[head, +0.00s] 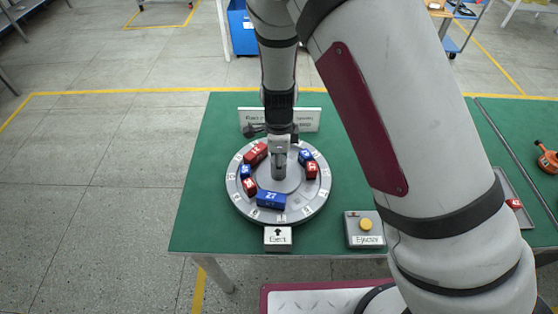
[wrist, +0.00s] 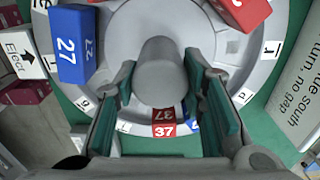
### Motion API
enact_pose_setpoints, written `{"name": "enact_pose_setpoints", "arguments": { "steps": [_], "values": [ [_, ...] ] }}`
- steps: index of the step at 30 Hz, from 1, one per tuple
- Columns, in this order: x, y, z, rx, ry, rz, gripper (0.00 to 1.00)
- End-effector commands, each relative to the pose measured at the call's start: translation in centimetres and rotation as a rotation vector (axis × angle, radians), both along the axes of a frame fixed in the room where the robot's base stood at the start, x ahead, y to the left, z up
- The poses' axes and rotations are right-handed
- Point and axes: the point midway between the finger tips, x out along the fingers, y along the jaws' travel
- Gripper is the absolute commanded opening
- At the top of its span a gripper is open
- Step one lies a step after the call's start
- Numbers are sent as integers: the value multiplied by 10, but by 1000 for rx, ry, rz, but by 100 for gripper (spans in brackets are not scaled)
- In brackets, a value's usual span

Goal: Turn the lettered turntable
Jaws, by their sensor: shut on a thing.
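The round grey turntable (head: 236,206) lies on the green table, with white letter tiles around its rim. Several red and blue numbered blocks stand on it, among them a blue block marked 27 (head: 270,200) on the near side, nearest the Eject plate (head: 278,237). A red block marked 37 (wrist: 163,130) shows in the wrist view. My gripper (head: 280,150) points down at the turntable's middle. In the wrist view its green-padded fingers (wrist: 160,88) stand on either side of the grey centre knob (wrist: 160,70) and are shut on it.
A grey box with a yellow button (head: 366,225) sits to the right of the Eject plate. A white sign (head: 308,116) stands behind the turntable, partly hidden by my arm.

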Motion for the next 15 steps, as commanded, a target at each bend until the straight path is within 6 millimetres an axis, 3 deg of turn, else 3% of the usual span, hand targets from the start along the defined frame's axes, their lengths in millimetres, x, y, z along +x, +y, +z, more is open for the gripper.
{"name": "enact_pose_setpoints", "arguments": {
  "steps": [15],
  "values": [
    [-2, 0, 0, -2, 2, -256, 0]
  ]
}}
